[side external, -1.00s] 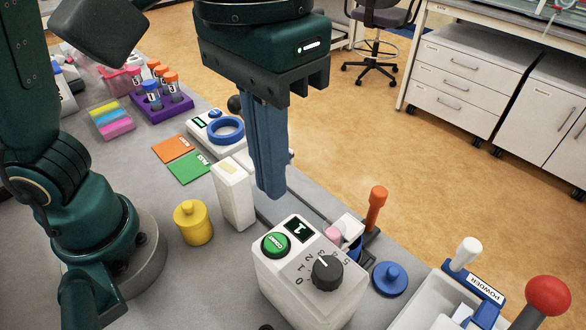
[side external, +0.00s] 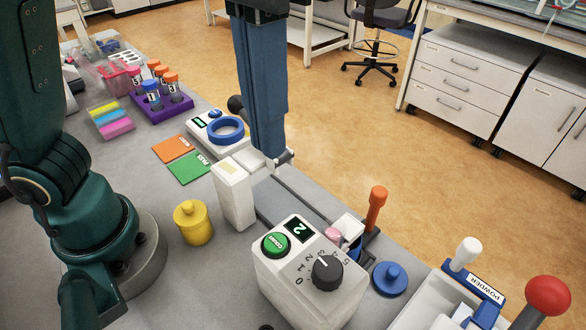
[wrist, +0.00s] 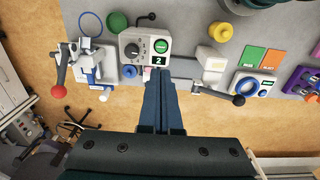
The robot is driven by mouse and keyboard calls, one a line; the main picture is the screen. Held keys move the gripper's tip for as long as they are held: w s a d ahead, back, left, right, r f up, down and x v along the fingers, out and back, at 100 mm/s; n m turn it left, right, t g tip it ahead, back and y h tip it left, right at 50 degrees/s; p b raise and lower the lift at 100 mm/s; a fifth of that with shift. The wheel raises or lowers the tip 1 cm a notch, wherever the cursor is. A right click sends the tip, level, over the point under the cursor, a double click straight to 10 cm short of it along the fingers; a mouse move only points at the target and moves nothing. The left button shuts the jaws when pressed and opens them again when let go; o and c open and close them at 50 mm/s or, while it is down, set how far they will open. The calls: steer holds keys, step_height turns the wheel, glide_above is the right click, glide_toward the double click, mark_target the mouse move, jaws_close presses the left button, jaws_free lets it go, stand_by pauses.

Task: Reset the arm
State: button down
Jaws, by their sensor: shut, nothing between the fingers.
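My gripper (side external: 266,150) is shut and empty, pointing down above the bench. In the side external view its blue fingers hang behind the white block and beside the scale, with the tips pressed together. In the wrist view the shut fingers (wrist: 163,85) point toward the white control box (wrist: 144,48). That box, with a green button, a black knob and a display reading 2, stands at the front in the side external view (side external: 310,270). Whether the fingertips touch anything cannot be told, but they appear apart from the things around them.
A white block (side external: 233,195), a yellow lidded pot (side external: 193,223) and a scale with a blue ring (side external: 224,130) stand on the bench. An orange-handled tool (side external: 376,208) stands upright. A red ball-topped lever (side external: 548,296) rises at the right. A purple rack (side external: 163,107) holds tubes.

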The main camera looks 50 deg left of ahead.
steer(key=a+n+t, duration=0.2)
steer(key=a+n, duration=0.1)
steer(key=a, duration=0.8)
steer(key=a+f+m+t, duration=0.3)
steer(key=a+f, duration=0.2)
steer(key=f, duration=0.5)
steer(key=shift+a+f, duration=0.15)
steer(key=shift+f, duration=0.25)
